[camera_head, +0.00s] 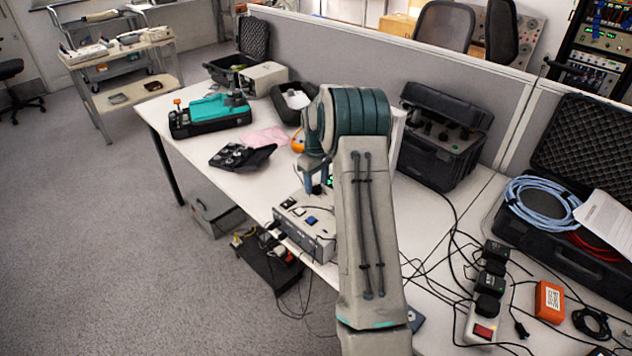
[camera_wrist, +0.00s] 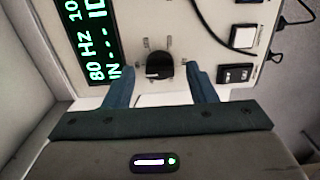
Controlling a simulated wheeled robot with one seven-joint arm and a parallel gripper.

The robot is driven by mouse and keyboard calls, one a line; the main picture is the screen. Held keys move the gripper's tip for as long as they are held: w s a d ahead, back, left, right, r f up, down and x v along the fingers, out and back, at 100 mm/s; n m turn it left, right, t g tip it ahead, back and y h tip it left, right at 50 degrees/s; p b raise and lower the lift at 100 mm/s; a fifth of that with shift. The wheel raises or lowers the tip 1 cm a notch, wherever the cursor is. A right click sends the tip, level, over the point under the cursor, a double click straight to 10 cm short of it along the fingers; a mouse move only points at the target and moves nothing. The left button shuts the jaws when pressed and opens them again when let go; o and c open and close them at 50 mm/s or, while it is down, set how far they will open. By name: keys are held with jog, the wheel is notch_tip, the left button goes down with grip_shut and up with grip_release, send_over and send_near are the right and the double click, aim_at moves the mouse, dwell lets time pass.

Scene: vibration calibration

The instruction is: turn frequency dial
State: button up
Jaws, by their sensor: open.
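In the wrist view a black frequency dial (camera_wrist: 159,68) sits on the light panel of the calibrator, with small markings around it. My gripper (camera_wrist: 162,76) is open, with one blue-grey finger at each side of the dial and gaps between. I cannot tell how deep the fingertips reach. A display (camera_wrist: 90,42) with green characters, including "80 Hz", is left of the dial. In the head view the calibrator (camera_head: 304,228) is a grey box at the table's front edge. My arm hides part of it, and the dial and fingertips are not visible there.
On the panel, a white button (camera_wrist: 243,37) and a dark switch (camera_wrist: 235,74) lie right of the dial, with a black cable above. In the head view, a black case (camera_head: 437,160) stands behind my arm. Cables and a power strip (camera_head: 484,326) lie on the right.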

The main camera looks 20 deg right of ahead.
jog(key=shift+f, duration=0.3)
jog(key=shift+a, duration=0.1)
jog(key=c, duration=1)
jog(key=shift+m, duration=0.3)
